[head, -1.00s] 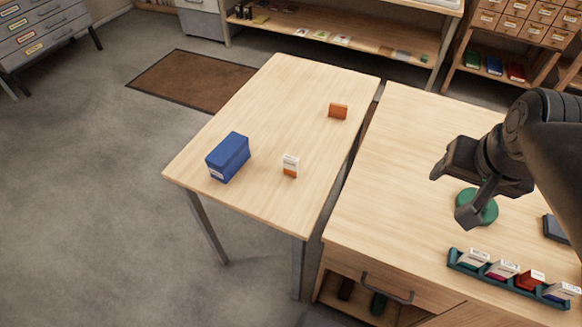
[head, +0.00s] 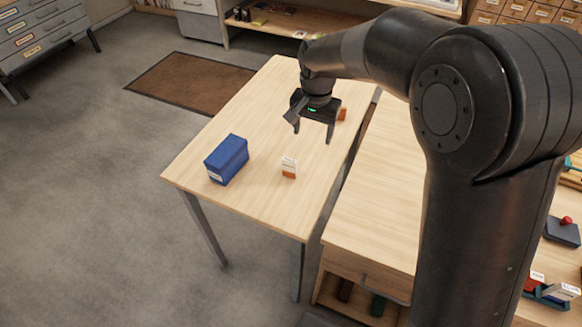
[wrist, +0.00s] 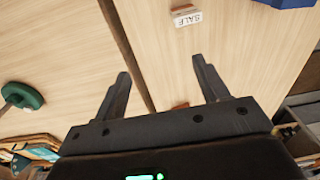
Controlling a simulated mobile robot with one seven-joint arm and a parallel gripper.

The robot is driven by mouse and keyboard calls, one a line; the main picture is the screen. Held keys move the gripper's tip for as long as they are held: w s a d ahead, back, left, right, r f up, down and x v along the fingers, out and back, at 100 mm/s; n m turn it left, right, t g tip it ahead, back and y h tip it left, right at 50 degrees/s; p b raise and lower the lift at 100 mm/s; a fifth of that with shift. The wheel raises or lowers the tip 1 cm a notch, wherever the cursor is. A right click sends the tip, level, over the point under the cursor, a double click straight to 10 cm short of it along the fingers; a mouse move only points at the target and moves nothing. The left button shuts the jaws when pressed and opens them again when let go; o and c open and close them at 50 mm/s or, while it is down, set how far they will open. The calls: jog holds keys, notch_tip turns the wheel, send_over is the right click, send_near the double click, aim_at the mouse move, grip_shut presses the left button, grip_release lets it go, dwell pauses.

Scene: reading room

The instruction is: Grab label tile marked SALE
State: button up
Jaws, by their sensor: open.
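The SALE label tile (head: 289,168) is a small white and orange piece standing on the light wood table. It also shows in the wrist view (wrist: 187,18), at the top, with the word SALE upside down on its white face. My gripper (head: 313,134) is open and empty above the table, behind the tile in the head view. In the wrist view my gripper's two fingers (wrist: 160,72) are spread wide, and the tile lies beyond them, apart from both.
A blue box (head: 227,159) stands left of the tile. An orange block (head: 342,114) is partly hidden behind my gripper. A narrow gap separates this table (head: 255,110) from the wooden counter (head: 375,190) at right. The table's middle is clear.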

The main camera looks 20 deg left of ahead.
send_over(290, 160)
jog(key=shift+g, duration=0.3)
jog(key=f, duration=0.4)
jog(key=shift+w+d+f, duration=0.15)
jog(key=shift+w, duration=0.25)
jog(key=f, duration=0.5)
jog(key=shift+s+a+f, duration=0.1)
jog(key=shift+a+f, duration=0.1)
jog(key=f, duration=0.5)
jog(key=shift+s+f, duration=0.25)
jog(key=shift+f, duration=0.05)
jog(key=c, duration=1.1)
